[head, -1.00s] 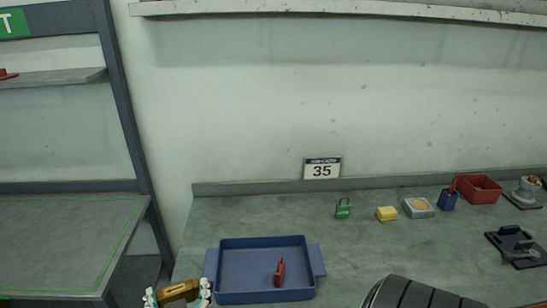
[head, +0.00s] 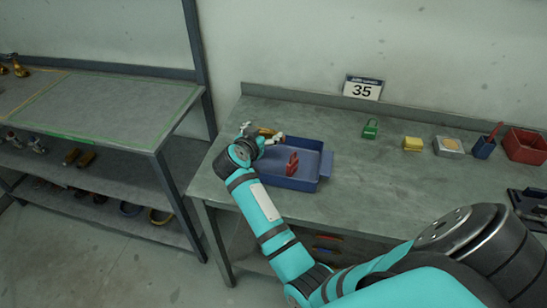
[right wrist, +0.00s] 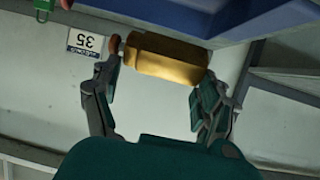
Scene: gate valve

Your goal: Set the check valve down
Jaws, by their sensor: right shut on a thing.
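The check valve is a small brass body (head: 266,132). My right gripper (head: 262,134) is shut on it, at the far left corner of the blue tray in the head view. In the right wrist view the brass valve (right wrist: 165,58) lies crosswise between the two fingers, with a finger at each end. The blue tray (head: 302,184) is on the grey workbench (head: 400,195). I cannot tell whether the valve touches the tray or bench. My left gripper is not in view.
A red part (head: 292,164) stands in the tray. A shelf unit with a green-outlined top (head: 110,105) stands left, across a gap.

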